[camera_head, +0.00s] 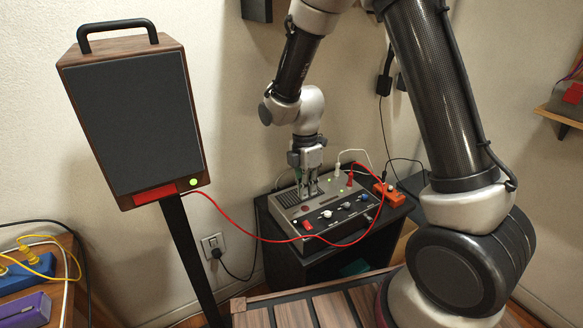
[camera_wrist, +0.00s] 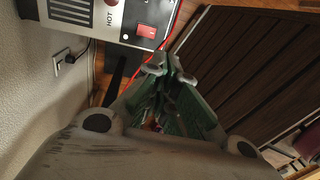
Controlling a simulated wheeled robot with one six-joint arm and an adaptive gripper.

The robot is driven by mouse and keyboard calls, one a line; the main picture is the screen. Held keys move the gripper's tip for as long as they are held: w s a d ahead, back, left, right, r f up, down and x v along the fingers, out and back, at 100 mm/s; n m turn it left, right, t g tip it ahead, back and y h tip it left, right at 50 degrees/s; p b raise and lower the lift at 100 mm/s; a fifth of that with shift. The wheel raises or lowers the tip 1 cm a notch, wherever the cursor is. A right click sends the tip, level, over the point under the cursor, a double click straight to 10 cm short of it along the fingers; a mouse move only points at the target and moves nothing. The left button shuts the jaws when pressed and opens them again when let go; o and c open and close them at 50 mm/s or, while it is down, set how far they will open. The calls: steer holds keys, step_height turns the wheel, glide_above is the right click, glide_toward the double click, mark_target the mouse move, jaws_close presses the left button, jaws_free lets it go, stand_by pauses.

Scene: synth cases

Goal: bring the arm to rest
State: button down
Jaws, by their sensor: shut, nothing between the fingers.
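My arm reaches down from the top of the head view. My gripper (camera_head: 308,192) points downward at the grey control box, and its fingers appear in front of or just over the box's top. In the wrist view its two fingertips (camera_wrist: 168,66) meet, with nothing between them. The grey box (camera_head: 287,199) has knobs, a red switch and green lights, and stands on a black cabinet (camera_head: 290,262). The box's edge with the red switch (camera_wrist: 147,31) shows at the top of the wrist view. I cannot tell whether the fingers touch the box.
A speaker (camera_head: 130,115) on a black post stands at left, joined to the box by a slack red cable (camera_head: 245,239). An orange box (camera_head: 388,193) sits right of the grey one. A slatted wooden surface (camera_head: 305,310) lies in front. A wall socket (camera_head: 213,246) is behind.

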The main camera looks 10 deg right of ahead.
steer(key=s+d+r+m+t, duration=0.3)
steer(key=s+d+r+m, duration=0.5)
steer(key=r, duration=0.5)
steer(key=s+d+r+m+t, duration=0.2)
steer(key=s+d+r+m, duration=0.7)
steer(key=s+r+m, duration=0.2)
step_height(320, 180, up, 2)
steer(key=m, duration=0.2)
steer(key=shift+s+d+m+t, duration=0.2)
steer(key=shift+s+m+t, duration=0.1)
steer(key=shift+s+t, duration=0.1)
